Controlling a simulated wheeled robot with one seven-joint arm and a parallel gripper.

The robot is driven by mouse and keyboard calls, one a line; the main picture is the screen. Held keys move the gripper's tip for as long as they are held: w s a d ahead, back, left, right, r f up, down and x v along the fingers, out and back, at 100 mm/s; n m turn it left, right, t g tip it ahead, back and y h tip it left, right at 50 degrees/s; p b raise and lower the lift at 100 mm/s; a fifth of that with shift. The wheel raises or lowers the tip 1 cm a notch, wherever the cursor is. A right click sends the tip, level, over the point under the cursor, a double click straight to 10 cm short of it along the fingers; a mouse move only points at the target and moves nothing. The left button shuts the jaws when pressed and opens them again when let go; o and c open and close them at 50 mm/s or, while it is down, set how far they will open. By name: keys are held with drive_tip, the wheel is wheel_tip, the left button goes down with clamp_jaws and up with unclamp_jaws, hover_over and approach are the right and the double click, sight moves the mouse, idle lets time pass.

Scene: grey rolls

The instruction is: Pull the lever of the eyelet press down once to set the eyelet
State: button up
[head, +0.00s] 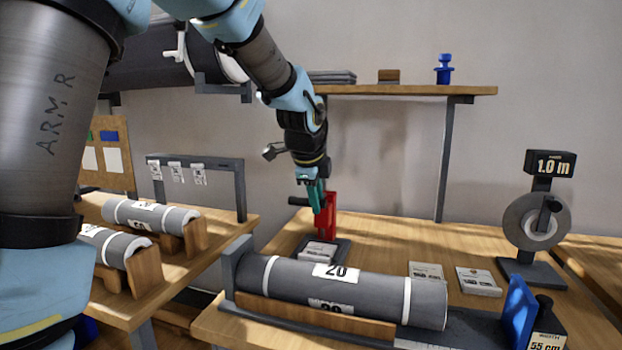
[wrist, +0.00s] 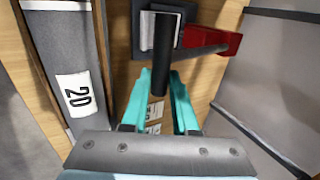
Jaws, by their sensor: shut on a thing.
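The eyelet press has a red body (head: 329,212) on a dark base at the back of the right workbench. Its red part also shows in the wrist view (wrist: 222,40). The black lever grip (head: 299,201) sticks out to the left of the press, roughly level. My gripper (head: 318,204) comes down from above, right beside the press. In the wrist view the black lever grip (wrist: 161,75) runs between the teal fingers of my gripper (wrist: 160,88), which are shut on it. The fingers hide part of the press in the head view.
A grey roll labelled 20 (head: 385,292) lies in a cradle in front of the press. A shelf (head: 410,90) hangs behind. More rolls (head: 150,214) lie on the left bench.

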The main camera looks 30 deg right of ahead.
drive_tip(key=shift+s+a+f+b, duration=0.15)
drive_tip(key=shift+f+b, duration=0.3)
drive_tip(key=shift+f, duration=0.6)
drive_tip(key=shift+f+b, duration=0.45)
drive_tip(key=shift+f, duration=0.35)
